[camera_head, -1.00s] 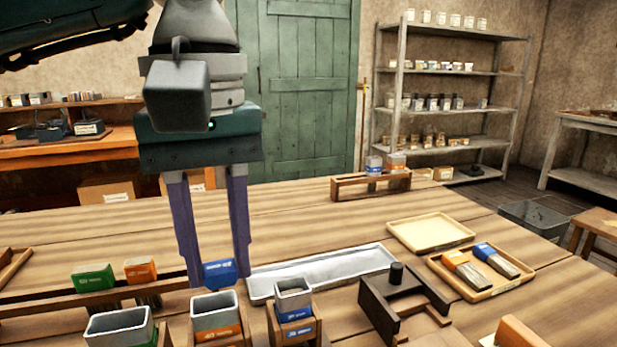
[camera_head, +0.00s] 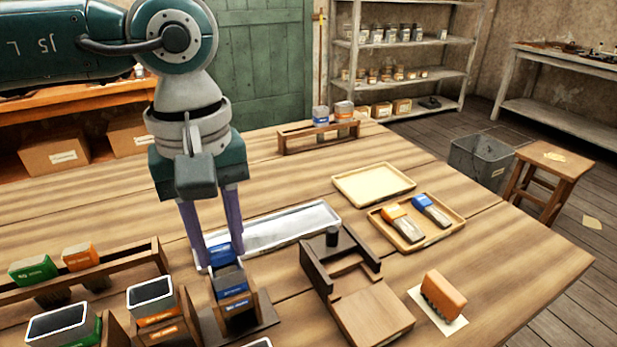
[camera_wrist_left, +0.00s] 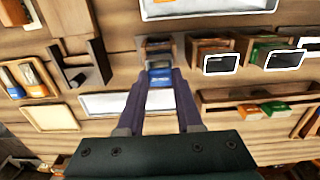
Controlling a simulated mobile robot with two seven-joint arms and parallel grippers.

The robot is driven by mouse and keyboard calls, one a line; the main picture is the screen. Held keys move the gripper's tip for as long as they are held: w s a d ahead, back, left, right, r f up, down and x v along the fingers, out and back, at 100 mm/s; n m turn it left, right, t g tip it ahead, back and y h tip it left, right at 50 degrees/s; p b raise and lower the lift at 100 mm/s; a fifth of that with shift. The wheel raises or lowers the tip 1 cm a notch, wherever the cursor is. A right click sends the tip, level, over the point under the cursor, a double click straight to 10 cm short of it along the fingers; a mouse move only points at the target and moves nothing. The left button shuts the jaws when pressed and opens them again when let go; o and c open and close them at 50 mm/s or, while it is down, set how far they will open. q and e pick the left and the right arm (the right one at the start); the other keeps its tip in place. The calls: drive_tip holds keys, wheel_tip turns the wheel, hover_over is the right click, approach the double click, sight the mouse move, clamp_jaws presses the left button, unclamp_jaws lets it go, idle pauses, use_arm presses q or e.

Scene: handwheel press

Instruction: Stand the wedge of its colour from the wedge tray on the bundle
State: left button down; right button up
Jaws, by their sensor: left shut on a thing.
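My left gripper (camera_head: 221,265) is shut on a blue-topped piece (camera_head: 221,253) by its upper part. It holds it upright at the back of a grey sleeve with a blue label (camera_head: 231,284); whether the piece is inside or just behind is hidden. In the left wrist view the blue top (camera_wrist_left: 160,76) lies between the fingertips. A tan tray (camera_head: 458,226) at the right holds an orange-ended piece (camera_head: 397,218) and a blue-ended piece (camera_head: 428,208), lying flat. I cannot tell which piece is a wedge or a bundle. My right gripper is not in view.
An orange-topped piece (camera_head: 443,293) stands on a white card at the right. A wooden press-like fixture (camera_head: 372,312) is in the middle. A metal tray (camera_head: 290,229) lies behind my gripper. An empty tan tray (camera_head: 373,184) is further back. A rack (camera_head: 90,270) holds green and orange pieces.

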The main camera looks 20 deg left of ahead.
use_arm(q)
drive_tip(key=shift+b, duration=0.35)
idle(0.6)
drive_tip(key=shift+f, duration=0.1)
drive_tip(key=shift+f+b, duration=0.55)
drive_tip(key=shift+b, duration=0.25)
idle(0.4)
drive_tip(key=shift+c, duration=2.4)
unclamp_jaws()
drive_tip(key=shift+r, duration=0.1)
wheel_tip(320, 180, up, 10)
drive_tip(key=b, duration=0.1)
